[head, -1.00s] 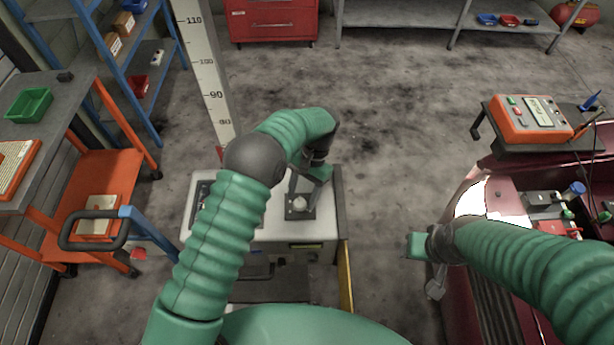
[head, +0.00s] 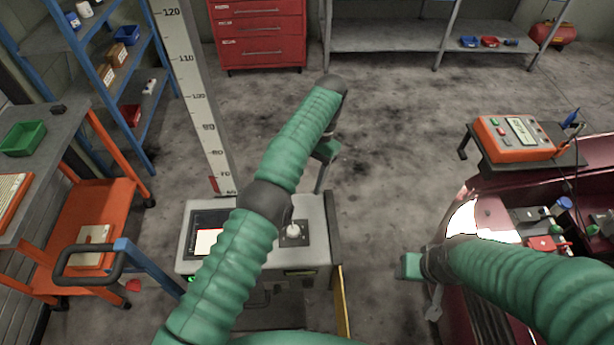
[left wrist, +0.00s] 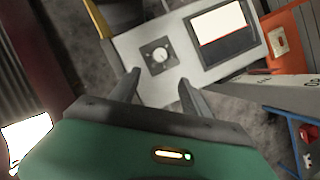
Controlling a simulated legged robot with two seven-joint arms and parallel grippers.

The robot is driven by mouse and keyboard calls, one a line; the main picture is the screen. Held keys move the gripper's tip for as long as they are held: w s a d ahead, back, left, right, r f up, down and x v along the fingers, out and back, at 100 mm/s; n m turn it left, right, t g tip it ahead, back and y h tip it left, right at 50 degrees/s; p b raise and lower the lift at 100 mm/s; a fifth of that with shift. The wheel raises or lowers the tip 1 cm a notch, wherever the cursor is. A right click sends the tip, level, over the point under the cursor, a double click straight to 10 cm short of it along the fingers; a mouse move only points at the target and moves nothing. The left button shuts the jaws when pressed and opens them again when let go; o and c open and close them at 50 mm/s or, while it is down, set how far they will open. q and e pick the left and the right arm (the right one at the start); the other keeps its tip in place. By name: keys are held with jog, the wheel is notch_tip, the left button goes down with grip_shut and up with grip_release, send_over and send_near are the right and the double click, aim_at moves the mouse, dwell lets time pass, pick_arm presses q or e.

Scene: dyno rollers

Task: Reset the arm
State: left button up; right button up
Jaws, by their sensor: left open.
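My left gripper (head: 321,178) is raised above the right edge of a light grey console (head: 318,262). In the left wrist view its two fingers (left wrist: 158,82) are apart with nothing between them. The console's round knob (head: 293,231) sits on a dark square plate, clear of the fingers, and also shows in the left wrist view (left wrist: 160,54). My left arm crosses over the console and hides part of it. My right gripper (head: 420,275) hangs beside the red car's edge; its fingers are too unclear to judge.
A tall measuring scale (head: 200,100) stands behind the console. An orange cart (head: 95,215) is at left. At right are the red car (head: 480,285) and an orange tester (head: 515,140). The floor beyond the console is clear.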

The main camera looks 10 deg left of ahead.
dwell(0.3)
pick_arm(q)
jog(key=s+a+r+n+t+h, duration=0.1)
jog(key=s+a+r+n+t, duration=0.2)
jog(key=a, duration=0.4)
jog(key=s+a+f+n+t, duration=0.1)
jog(key=s+a+f+t, duration=0.1)
jog(key=s, duration=0.7)
jog(key=s+a+f+n+t+h, duration=0.1)
jog(key=s+a+f, duration=0.1)
jog(key=s, duration=0.8)
jog(key=shift+s+a+t, duration=0.15)
jog(key=shift+a+t, duration=0.25)
jog(key=shift+a, duration=0.4)
